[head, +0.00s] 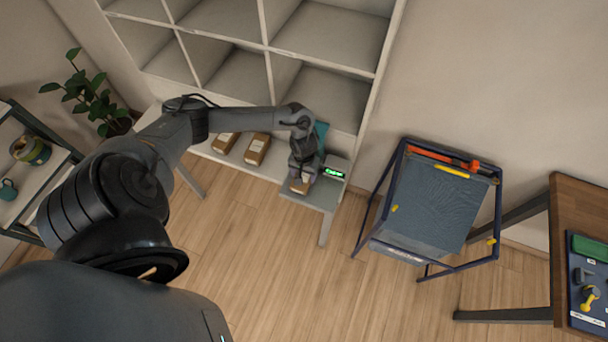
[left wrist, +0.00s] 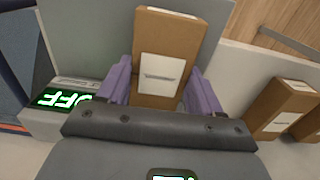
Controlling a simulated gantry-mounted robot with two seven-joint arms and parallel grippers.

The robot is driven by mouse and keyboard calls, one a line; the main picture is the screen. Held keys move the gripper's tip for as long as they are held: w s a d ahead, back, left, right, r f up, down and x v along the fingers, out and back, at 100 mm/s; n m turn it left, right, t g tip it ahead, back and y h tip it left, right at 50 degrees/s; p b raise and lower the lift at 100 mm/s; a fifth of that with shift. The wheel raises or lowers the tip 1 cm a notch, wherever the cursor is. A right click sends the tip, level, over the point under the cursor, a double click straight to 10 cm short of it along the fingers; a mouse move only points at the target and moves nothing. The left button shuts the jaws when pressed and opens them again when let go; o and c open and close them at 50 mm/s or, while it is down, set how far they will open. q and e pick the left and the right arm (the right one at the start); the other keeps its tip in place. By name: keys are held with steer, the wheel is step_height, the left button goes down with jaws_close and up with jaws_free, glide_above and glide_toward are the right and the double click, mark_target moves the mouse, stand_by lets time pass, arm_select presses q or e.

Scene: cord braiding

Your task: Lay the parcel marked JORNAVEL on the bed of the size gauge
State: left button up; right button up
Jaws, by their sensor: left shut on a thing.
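My left gripper (head: 303,178) is shut on a brown boxed parcel (head: 299,186). In the left wrist view the parcel (left wrist: 170,35) stands between the purple fingers of the gripper (left wrist: 165,85), its white label facing the camera. The label's writing is too small to read. A small device with a lit green display (head: 334,172), seemingly the size gauge, is just right of the gripper; its display (left wrist: 62,98) appears to read OFF in the wrist view. A grey flat surface (head: 322,196) lies under the gripper. I cannot tell whether the parcel touches it. My right gripper is not in view.
Two other brown parcels, one nearer (head: 257,149) and one farther left (head: 224,141), lie on the white bench. A white cubby shelf (head: 270,48) stands behind. A blue-framed stand (head: 430,205) is to the right, with open floor between.

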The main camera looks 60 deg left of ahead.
mark_target(304, 175)
arm_select(q)
steer(key=shift+f, duration=0.3)
steer(key=shift+f, duration=0.1)
steer(key=o, duration=1)
steer(key=shift+o, duration=0.2)
step_height(304, 175, up, 11)
steer(key=p, duration=0.3)
steer(key=w+d+m+t+h, duration=0.2)
steer(key=d+m+t, duration=0.45)
steer(key=d, duration=1.65)
steer(key=s+r+m+g+y, duration=0.1)
steer(key=s+r+m+g, duration=0.2)
steer(key=s+r, duration=0.5)
steer(key=s, duration=0.4)
steer(key=shift+s+r+m+y, duration=0.15)
steer(key=shift+s+m+y, duration=0.15)
steer(key=shift+m+y, duration=0.1)
